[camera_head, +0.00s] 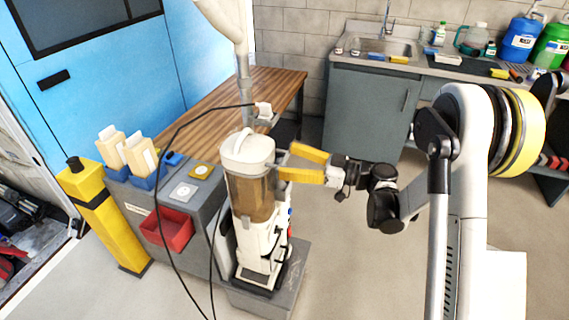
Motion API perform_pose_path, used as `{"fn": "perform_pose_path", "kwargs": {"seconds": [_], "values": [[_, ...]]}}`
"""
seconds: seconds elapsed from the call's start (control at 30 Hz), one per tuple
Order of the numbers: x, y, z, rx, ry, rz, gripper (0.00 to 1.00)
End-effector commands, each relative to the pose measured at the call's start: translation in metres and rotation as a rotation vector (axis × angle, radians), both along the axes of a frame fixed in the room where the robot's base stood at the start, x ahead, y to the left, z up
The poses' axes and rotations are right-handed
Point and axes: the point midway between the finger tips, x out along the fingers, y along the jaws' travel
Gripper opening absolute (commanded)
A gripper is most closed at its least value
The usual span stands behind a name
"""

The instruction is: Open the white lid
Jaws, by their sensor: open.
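The white lid (247,149) sits closed on top of a white upright machine with a brown, see-through canister (251,196). The lid has a raised, curved handle on its top. The machine stands upright on a grey base (270,296). My gripper (283,163) has two yellow fingers, spread apart one above the other in the picture, and reaches in from the right. Its fingertips are at the right side of the lid and upper canister. I cannot tell whether they touch it. Nothing shows between the fingers.
A grey cart with a red bin (167,230) and brush holders stands left of the machine, beside a yellow post (104,218). A black cable hangs in front. A wooden table (216,108) is behind. A sink counter (376,62) lines the back wall.

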Motion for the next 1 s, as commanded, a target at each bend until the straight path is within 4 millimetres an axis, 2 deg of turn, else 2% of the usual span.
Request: {"fn": "perform_pose_path", "kwargs": {"seconds": [0.13, 0.4, 0.47, 0.6, 0.83, 1.0], "values": [[0.003, 0.010, 0.000, 0.000, 0.000, 0.000, 0.79], [0.004, 0.011, 0.001, 0.000, 0.000, -0.001, 0.79], [0.004, 0.011, 0.001, 0.000, 0.000, -0.001, 0.65], [0.004, 0.011, 0.001, 0.000, 0.000, -0.001, 0.23], [0.005, 0.011, 0.003, -0.008, 0.003, -0.002, 0.23], [0.005, 0.012, 0.016, -0.051, 0.018, -0.002, 0.23]]}}
